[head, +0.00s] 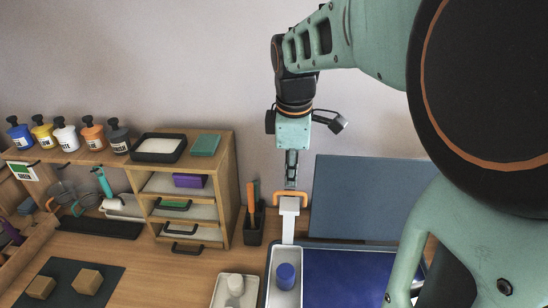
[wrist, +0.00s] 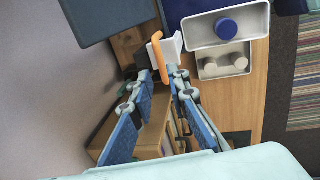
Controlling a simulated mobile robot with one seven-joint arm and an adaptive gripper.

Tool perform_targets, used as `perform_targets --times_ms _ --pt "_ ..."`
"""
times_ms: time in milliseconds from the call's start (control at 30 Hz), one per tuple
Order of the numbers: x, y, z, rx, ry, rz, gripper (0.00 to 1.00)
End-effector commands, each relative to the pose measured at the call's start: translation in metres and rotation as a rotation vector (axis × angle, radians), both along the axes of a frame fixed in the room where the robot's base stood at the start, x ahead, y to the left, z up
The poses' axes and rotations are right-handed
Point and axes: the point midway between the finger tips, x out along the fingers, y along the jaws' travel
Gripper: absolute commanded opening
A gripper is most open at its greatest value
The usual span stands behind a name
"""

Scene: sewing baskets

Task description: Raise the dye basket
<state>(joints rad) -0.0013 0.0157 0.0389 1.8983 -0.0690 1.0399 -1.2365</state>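The dye basket is a narrow white tray (head: 270,290) with a blue cylinder (head: 286,276) in it. A white upright (head: 289,226) rises from its far end and carries an orange handle (head: 303,200). My gripper (head: 291,187) points down right at the handle. In the wrist view my gripper (wrist: 161,80) is open, its two fingers apart on either side of the orange handle (wrist: 157,52). I see gaps beside the handle; whether either finger touches it I cannot tell. The white tray (wrist: 195,40) with the blue cylinder (wrist: 226,28) also shows there.
A second white tray (head: 217,296) with pale cylinders stands left of the basket. A blue panel (head: 355,200) and a dark blue surface (head: 345,280) lie to the right. A wooden drawer unit (head: 228,185) and a dark holder (head: 252,234) with an orange-handled tool stand left.

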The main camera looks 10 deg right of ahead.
Motion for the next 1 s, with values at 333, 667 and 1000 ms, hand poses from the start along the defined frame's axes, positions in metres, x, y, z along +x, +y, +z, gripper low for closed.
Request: perform_targets --times_ms 333,667,1000 --pt "-0.011 0.004 0.063 0.000 -0.002 0.001 0.16" --pt "-0.014 0.004 0.073 0.001 0.000 0.000 0.16" --pt "-0.009 0.008 0.076 0.029 -0.018 -0.016 0.16"
